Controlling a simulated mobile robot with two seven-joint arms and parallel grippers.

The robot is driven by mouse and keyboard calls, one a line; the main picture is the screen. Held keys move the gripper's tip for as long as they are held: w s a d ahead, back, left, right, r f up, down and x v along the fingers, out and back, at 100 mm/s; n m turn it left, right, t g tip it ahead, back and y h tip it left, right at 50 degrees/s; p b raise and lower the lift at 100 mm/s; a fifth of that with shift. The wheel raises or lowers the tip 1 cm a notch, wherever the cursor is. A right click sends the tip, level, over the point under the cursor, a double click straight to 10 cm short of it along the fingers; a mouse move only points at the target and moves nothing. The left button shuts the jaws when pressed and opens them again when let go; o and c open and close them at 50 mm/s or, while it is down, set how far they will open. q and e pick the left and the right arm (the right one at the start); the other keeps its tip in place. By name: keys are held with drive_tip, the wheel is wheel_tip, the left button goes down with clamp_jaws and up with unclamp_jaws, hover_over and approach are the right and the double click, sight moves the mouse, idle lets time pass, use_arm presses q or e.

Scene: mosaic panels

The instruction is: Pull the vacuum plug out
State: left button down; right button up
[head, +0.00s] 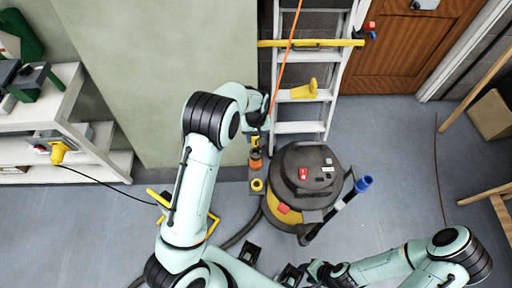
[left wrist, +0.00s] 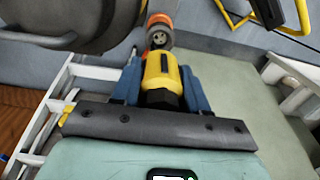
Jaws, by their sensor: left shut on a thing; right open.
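My left gripper (head: 256,134) is in the middle of the head view, left of the vacuum. In the left wrist view its blue fingers (left wrist: 162,84) are shut on a yellow plug (left wrist: 163,70) with a black back end. An orange socket (left wrist: 160,22) is just beyond the plug, its grey face with holes partly visible; the plug's front looks close to it, but I cannot tell whether they touch. The orange socket also shows below the gripper in the head view (head: 256,160). The vacuum (head: 305,170) is black and yellow. My right gripper (head: 304,273) is open and empty at the bottom.
A ladder (head: 300,128) stands behind the vacuum, with an orange cord (head: 287,55) in front of it. Another yellow plug (head: 58,152) with a black cord is at the white shelf (head: 92,145). A blue-tipped wand (head: 345,200) leans by the vacuum.

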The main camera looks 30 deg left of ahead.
use_arm(q)
drive_tip(key=shift+r+p, duration=0.7)
drive_tip(key=shift+r, duration=0.8)
use_arm(e)
drive_tip(key=shift+w+r, duration=0.3)
drive_tip(key=shift+r, duration=0.2)
drive_tip(key=shift+w+r, duration=0.25)
drive_tip(key=shift+r, duration=0.25)
